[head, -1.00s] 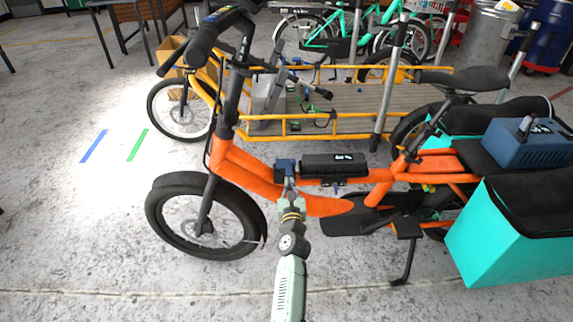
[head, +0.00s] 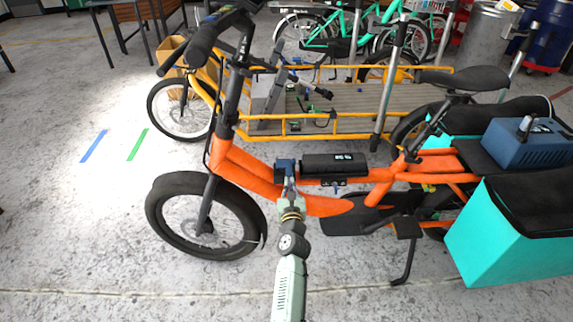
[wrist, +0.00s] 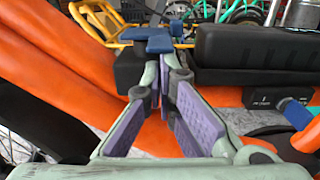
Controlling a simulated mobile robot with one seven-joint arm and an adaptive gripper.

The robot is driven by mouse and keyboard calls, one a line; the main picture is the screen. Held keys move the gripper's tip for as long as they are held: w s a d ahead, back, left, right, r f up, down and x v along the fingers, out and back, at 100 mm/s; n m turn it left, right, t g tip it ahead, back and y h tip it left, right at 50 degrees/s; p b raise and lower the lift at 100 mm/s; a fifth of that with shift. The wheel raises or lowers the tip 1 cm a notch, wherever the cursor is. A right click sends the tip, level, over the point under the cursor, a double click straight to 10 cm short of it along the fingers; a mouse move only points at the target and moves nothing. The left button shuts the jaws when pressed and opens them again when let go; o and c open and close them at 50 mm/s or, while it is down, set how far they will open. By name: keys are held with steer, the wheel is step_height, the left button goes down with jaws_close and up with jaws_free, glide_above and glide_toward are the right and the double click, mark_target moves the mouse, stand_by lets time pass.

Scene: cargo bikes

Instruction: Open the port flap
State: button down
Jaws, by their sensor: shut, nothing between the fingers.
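A small blue part (head: 286,164), likely the port flap, sits on the orange bike's frame, left of the black battery (head: 333,163). In the wrist view the blue part (wrist: 158,42) stands above a dark block (wrist: 127,70). My gripper (head: 289,184) is right in front of it, and its purple-padded fingers (wrist: 168,72) point at the blue part. The fingers are shut with nothing between them. I cannot tell whether the fingertips touch the blue part, nor how far the flap is open. The fingers hide part of the block.
A blue key-like knob (wrist: 295,113) sticks out below the battery (wrist: 250,42). The orange frame (head: 240,172) runs behind my gripper. A yellow cargo bike (head: 340,135) stands behind. A teal box (head: 485,245) hangs at the right. The floor in front is clear.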

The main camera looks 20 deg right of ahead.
steer(key=shift+r, duration=0.15)
steer(key=shift+d+r+p, duration=0.15)
steer(key=shift+r+p, duration=0.8)
steer(key=shift+p, duration=0.1)
steer(key=shift+d+r+p, duration=0.1)
steer(key=shift+r+p, duration=0.85)
steer(key=shift+p, duration=0.05)
steer(key=p, duration=0.3)
glide_toward(291, 174)
steer(key=shift+w+a+r, duration=0.25)
steer(key=shift+a+r, duration=0.15)
steer(key=shift+r, duration=0.1)
steer(key=shift+w+a+r, duration=0.25)
steer(key=shift+a+r, duration=0.1)
steer(key=shift+r, duration=0.2)
